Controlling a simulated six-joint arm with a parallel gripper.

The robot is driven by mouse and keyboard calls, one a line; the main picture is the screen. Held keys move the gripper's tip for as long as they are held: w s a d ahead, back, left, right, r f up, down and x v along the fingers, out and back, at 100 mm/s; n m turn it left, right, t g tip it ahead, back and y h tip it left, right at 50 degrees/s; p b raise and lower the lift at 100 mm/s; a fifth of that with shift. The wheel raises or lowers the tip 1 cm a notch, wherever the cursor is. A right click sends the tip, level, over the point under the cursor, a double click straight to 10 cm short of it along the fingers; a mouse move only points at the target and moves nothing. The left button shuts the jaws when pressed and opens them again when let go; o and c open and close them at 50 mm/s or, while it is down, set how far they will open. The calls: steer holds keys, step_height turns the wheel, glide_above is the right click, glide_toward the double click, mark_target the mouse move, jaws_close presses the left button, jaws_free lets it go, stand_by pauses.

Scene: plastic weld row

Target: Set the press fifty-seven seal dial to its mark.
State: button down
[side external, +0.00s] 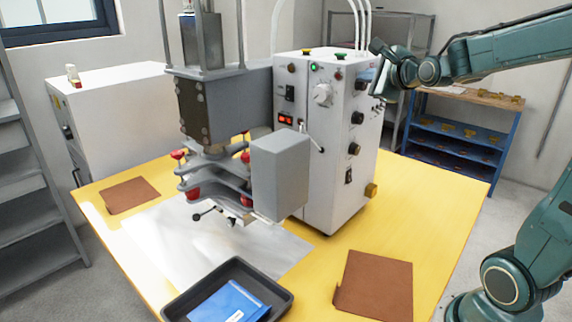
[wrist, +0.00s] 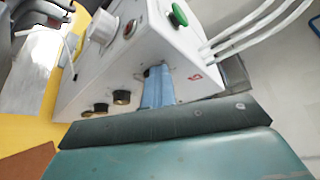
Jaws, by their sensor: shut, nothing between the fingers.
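The press has a white control cabinet (side external: 322,185) with several dark dials down its right side face. The top dial (side external: 360,85) is close to my gripper (side external: 368,76), and lower ones include a middle dial (side external: 357,118) and another below it (side external: 353,149). No label is readable, so I cannot tell which is the seal dial, nor see its mark. My gripper is shut and empty, its bluish fingers at the upper part of this face. In the wrist view the fingers (wrist: 157,85) reach the panel beside the dark dials (wrist: 122,97); contact is unclear.
A grey press head (side external: 225,105) and grey box (side external: 279,175) stand left of the cabinet. White hoses (wrist: 255,30) rise behind its top. A black tray (side external: 270,285) with a blue packet and a brown sheet (side external: 375,285) lie on the yellow table (side external: 450,190).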

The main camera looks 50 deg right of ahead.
steer(key=shift+a+f, duration=0.4)
steer(key=shift+f, duration=0.15)
steer(key=shift+a+f, duration=0.1)
steer(key=shift+f, duration=0.4)
stand_by(0.6)
steer(key=shift+a+r, duration=0.1)
steer(key=shift+a, duration=0.35)
steer(key=s, duration=0.6)
stand_by(0.6)
steer(key=shift+d+r, duration=0.1)
steer(key=shift+s+d+r, duration=0.25)
steer(key=shift+d+r, duration=0.15)
steer(key=shift+r, duration=0.15)
steer(key=shift+s+d+r, duration=0.25)
steer(key=shift+d+r, duration=0.1)
steer(key=shift+r, duration=0.2)
